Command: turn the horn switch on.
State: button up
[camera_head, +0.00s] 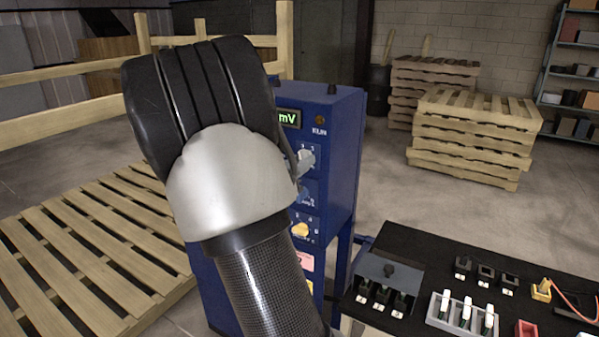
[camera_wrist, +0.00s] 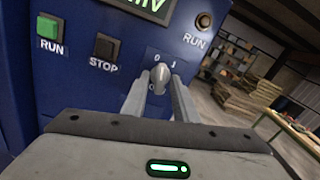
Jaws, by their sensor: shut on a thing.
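A blue cabinet (camera_head: 342,150) stands ahead with a column of rotary knobs on its front. The top one is a grey selector knob (camera_wrist: 160,74), with marks 0 and 1 above it in the wrist view. My gripper (camera_wrist: 159,84) is shut on this knob, one finger on each side. The label under it is mostly covered by my fingers, so I cannot read whether it says horn. My arm hides the cabinet's left part.
A green RUN button (camera_wrist: 48,27) and a dark STOP button (camera_wrist: 104,45) sit left of the knob. A RUN lamp (camera_wrist: 204,20) is above right. A black-topped bench (camera_head: 420,262) with small parts stands right of the cabinet. Pallets (camera_head: 475,125) stand behind.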

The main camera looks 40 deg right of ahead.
jog(key=m+b, duration=0.8)
jog(key=b, duration=0.3)
jog(key=shift+w+a+f+m, duration=0.1)
jog(key=shift+m, duration=0.2)
jog(key=o, duration=0.7)
jog(key=shift+c, duration=0.2)
jog(key=v, duration=1.7)
jog(key=shift+a, duration=0.2)
